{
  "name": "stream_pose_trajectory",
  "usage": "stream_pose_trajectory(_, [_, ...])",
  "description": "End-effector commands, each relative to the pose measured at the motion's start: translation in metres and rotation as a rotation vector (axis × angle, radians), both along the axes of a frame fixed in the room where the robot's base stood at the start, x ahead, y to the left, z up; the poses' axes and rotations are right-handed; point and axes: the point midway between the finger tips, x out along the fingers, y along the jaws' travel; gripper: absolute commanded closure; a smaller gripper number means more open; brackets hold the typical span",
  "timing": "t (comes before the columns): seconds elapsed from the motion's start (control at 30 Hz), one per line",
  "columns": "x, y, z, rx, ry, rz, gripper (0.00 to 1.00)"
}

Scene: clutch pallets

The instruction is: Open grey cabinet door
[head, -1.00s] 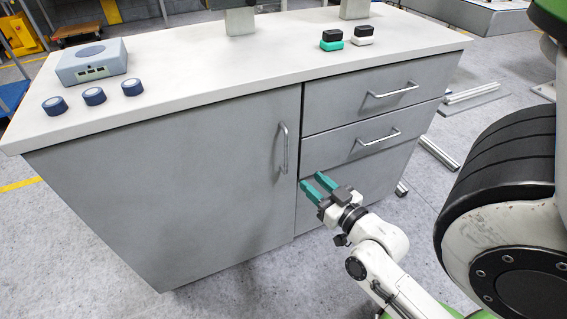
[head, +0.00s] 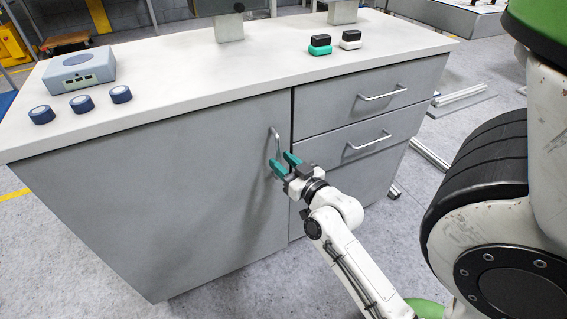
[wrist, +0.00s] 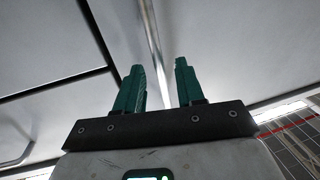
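The grey cabinet door (head: 165,195) is the large left panel of the grey cabinet and is closed. Its vertical metal handle (head: 275,143) is near the door's right edge, and it also shows in the wrist view (wrist: 152,45). My gripper (head: 283,162) has two green fingers and is open. In the head view it is at the lower part of the handle. In the wrist view the handle bar runs up between the two fingers, with gaps visible. I cannot tell whether a finger touches the bar.
Two drawers with bar handles (head: 384,93) (head: 368,142) are right of the door. On the worktop (head: 190,85) are a grey-blue box (head: 78,72), three dark round pieces (head: 81,104) and small black, green and white blocks (head: 320,45). Floor left of the cabinet is clear.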

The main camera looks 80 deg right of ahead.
Motion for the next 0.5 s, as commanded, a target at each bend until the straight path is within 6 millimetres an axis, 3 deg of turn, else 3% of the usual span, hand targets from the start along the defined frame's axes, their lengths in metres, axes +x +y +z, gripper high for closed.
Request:
stream_pose_trajectory(0.33, [0.0019,-0.0018,-0.0004,0.001,0.002,0.0,0.63])
stream_pose_trajectory(0.5, [0.0018,-0.0017,-0.0003,0.001,0.001,0.0,0.79])
